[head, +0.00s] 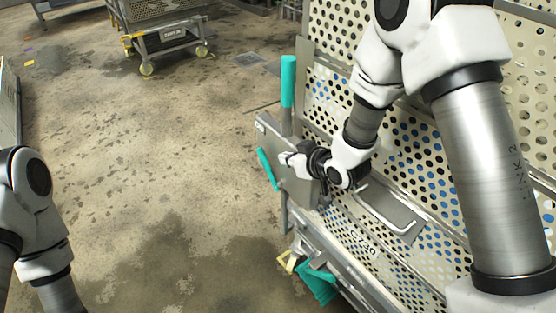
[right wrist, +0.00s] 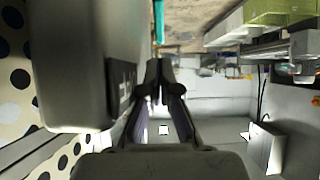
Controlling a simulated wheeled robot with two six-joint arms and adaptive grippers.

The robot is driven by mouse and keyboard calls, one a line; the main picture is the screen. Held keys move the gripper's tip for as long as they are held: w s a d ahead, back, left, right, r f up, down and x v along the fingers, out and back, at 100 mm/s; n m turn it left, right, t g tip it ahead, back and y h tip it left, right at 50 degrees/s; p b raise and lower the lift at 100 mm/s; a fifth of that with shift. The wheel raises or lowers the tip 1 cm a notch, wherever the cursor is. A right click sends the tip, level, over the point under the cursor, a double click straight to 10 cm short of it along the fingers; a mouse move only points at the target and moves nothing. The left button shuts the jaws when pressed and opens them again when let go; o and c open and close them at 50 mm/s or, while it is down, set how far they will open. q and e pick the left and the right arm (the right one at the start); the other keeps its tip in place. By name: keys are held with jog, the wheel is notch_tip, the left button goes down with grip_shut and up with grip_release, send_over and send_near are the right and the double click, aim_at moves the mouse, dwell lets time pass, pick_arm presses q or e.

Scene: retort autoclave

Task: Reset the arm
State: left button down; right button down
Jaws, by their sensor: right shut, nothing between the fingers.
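My right arm reaches in from the upper right in the head view. Its gripper (head: 292,160) is shut and empty, in front of a grey metal plate (head: 270,140) at the end of a perforated cart (head: 425,165). In the right wrist view the two dark fingers (right wrist: 158,75) are together with nothing between them. A large grey surface (right wrist: 85,60) is close on their left; I cannot tell if it touches. My left arm shows at the left edge of the head view, and its gripper is out of the picture.
A recessed handle plate (head: 388,212) is on the cart. Another wheeled cart (head: 165,35) stands farther back. The stained concrete floor (head: 150,150) between is clear.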

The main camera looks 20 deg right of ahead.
jog(key=s+d+f+m+g+h+p, duration=0.15)
jog(key=s+f+g, duration=0.35)
jog(key=s+f, duration=0.95)
pick_arm(q)
notch_tip(320, 180, up, 3)
jog(key=shift+w+f+p, duration=0.1)
jog(key=shift+w+p, duration=0.05)
jog(key=shift+p, duration=0.7)
pick_arm(e)
jog(key=s+d+f+m+g+h, duration=0.1)
jog(key=s+d+f+g, duration=0.1)
jog(key=s, duration=0.7)
jog(key=s+d+f+m+g+h, duration=0.1)
jog(key=s+d+f+m+g, duration=0.1)
jog(key=s, duration=0.7)
notch_tip(320, 180, down, 2)
jog(key=shift+f+g, duration=0.1)
jog(key=shift+g, duration=0.7)
